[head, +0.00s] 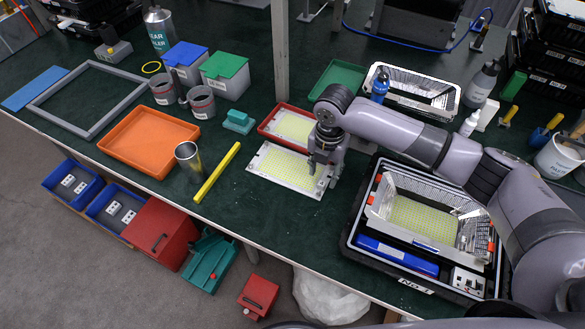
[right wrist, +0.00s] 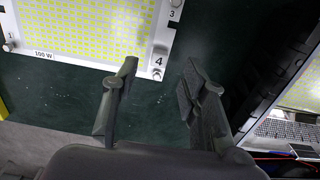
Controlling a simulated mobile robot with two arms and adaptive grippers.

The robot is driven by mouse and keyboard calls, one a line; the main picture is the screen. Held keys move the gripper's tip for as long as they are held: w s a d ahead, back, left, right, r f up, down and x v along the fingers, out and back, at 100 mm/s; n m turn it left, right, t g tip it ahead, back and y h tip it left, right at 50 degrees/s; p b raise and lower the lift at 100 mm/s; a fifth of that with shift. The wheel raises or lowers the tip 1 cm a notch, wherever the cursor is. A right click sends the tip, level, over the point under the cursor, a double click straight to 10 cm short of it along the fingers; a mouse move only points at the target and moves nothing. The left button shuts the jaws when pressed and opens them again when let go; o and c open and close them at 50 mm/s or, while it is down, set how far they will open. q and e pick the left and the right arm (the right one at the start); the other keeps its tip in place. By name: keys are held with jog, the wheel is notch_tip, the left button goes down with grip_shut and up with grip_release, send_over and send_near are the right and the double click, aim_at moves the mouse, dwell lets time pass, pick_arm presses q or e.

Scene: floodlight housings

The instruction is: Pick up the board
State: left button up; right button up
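An LED board (head: 284,168) with a yellow-green dotted face and white border lies flat on the dark green table, in front of a red tray. It also shows at the top left of the right wrist view (right wrist: 85,28), marked "100 W", with its corner 4 just beyond the fingertips. My right gripper (head: 321,172) is over the board's right end in the head view. In the right wrist view its two fingers (right wrist: 160,72) are apart with nothing between them. The gripper hides part of the board's right edge in the head view. My left gripper is not in view.
The red tray (head: 264,127) holds another board (head: 292,125). A black case (head: 349,238) on the right holds a reflector housing with a lit-looking panel. A yellow bar (head: 217,173), metal cup (head: 188,160) and orange tray (head: 150,140) stand left. Bare table lies in front of the board.

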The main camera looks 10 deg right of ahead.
aim_at(322, 183)
notch_tip(322, 183, down, 4)
jog(key=shift+f+p, duration=0.25)
jog(key=shift+p, duration=0.05)
grip_shut()
dwell(0.4)
